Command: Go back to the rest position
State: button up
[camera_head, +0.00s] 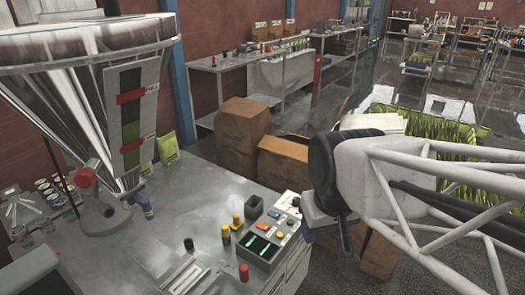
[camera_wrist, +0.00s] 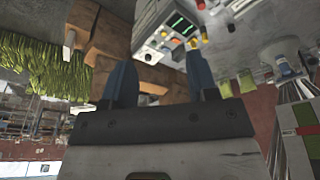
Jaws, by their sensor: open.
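My gripper (camera_head: 355,243) hangs at the end of the white arm, to the right of the metal worktable (camera_head: 160,235) and beside its right edge. In the wrist view my gripper (camera_wrist: 160,85) shows two blue-grey fingers spread apart with nothing between them. The powder filler (camera_head: 125,110), a large steel funnel with a red and green panel, stands at the left of the table. It also shows in the wrist view (camera_wrist: 300,135) at the lower right.
A control box (camera_head: 265,245) with green displays sits at the table's right edge, near my gripper. Cardboard boxes (camera_head: 243,137) stand behind the table. Green bags (camera_head: 167,146) stand at its back. Shelves (camera_head: 285,60) line the wall.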

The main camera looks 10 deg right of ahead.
jog(key=shift+s+d+f+m, duration=0.15)
jog(key=shift+s+m, duration=0.25)
jog(key=shift+s, duration=0.5)
